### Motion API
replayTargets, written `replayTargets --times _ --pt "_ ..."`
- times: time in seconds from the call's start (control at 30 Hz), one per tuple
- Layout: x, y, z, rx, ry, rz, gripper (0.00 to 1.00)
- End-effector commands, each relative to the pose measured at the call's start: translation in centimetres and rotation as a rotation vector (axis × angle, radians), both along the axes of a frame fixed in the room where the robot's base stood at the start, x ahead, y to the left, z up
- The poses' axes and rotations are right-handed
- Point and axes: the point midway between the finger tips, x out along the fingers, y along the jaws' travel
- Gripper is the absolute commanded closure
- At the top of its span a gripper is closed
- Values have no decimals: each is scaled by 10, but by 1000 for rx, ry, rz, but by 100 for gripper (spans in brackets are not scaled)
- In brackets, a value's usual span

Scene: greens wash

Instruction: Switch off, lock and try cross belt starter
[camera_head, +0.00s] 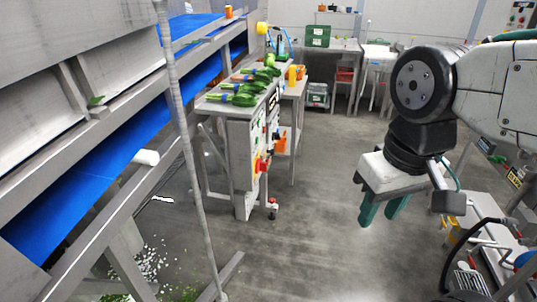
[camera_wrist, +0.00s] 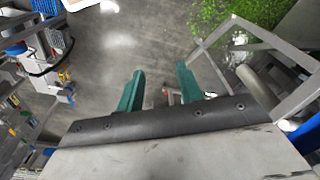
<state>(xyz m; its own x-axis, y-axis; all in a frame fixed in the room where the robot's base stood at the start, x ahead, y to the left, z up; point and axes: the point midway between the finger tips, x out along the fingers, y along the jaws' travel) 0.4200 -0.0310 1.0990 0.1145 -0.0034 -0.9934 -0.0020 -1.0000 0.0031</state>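My gripper (camera_head: 384,211) hangs fingers-down at right in the head view, above bare floor. Its two green fingers stand apart with nothing held; they also show in the wrist view (camera_wrist: 160,86). A red and yellow rotary switch (camera_head: 262,163) sits on the side of a narrow grey cabinet (camera_head: 241,170) near the middle of the head view, well left of my gripper. Its handle position is too small to read. I cannot tell whether this is the cross belt starter. No lock or tag can be made out for certain.
Blue conveyor belts (camera_head: 90,185) in a grey frame fill the left, with a thin upright pole (camera_head: 185,120) in front. Green vegetables (camera_head: 240,98) lie on the cabinet's bench. A cluttered cart (camera_head: 490,235) stands at lower right. The central floor is open; green scraps lie at lower left.

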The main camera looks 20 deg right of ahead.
Motion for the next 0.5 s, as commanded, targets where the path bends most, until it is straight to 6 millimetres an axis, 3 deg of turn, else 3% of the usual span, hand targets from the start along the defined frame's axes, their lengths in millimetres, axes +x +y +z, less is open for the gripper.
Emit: replayTargets --times 0.3,0.33,0.43,0.5 --pt "0 0 0 0 0 0 64" --pt "0 0 0 0 0 0 66" --pt "0 0 0 0 0 0 94" --pt "0 0 0 0 0 0 100"
